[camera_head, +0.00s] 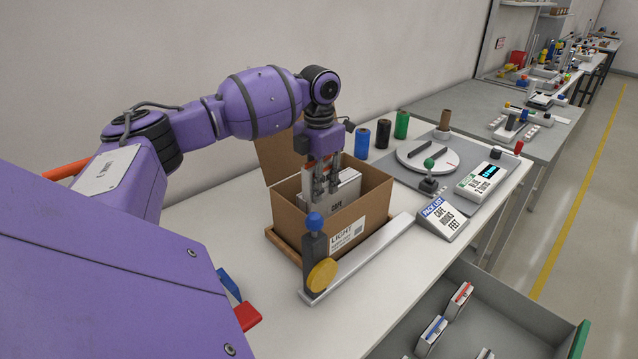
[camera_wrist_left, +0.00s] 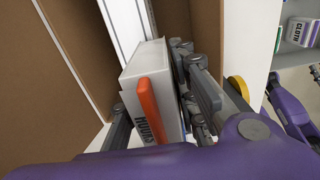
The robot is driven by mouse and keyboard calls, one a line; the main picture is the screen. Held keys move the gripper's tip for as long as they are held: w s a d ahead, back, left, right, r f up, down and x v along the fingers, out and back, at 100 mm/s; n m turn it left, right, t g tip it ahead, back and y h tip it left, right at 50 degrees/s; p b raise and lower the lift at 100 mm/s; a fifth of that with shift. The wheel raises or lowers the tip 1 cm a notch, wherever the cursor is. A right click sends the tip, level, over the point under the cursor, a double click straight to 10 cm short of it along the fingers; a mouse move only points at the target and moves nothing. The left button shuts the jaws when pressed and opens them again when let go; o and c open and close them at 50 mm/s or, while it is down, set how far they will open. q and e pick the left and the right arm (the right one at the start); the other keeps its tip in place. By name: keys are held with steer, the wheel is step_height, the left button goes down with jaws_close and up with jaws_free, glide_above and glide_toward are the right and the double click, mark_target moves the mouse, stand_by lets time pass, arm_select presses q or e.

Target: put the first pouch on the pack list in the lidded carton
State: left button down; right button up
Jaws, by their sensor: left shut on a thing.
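The lidded carton (camera_head: 307,218) is a brown box on the table with its lid flap (camera_head: 280,152) standing up at the back left. My left gripper (camera_head: 326,190) points down inside the carton's opening and is shut on a white pouch (camera_head: 348,190) with an orange tab. The pack list (camera_head: 443,217) stands right of the carton and reads CAFE first.
A grey rail (camera_head: 365,254) with a blue-knobbed post (camera_head: 315,245) and yellow disc runs along the carton's front. An open drawer (camera_head: 505,310) holds several pouches. Spools and a round white plate (camera_head: 428,158) stand behind the pack list.

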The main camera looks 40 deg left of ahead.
arm_select(q)
steer(key=shift+f, duration=0.1)
steer(key=shift+f, duration=0.3)
steer(key=c, duration=1.4)
jaws_free()
step_height(320, 180, up, 13)
steer(key=shift+f+b, duration=0.1)
steer(key=shift+b, duration=0.2)
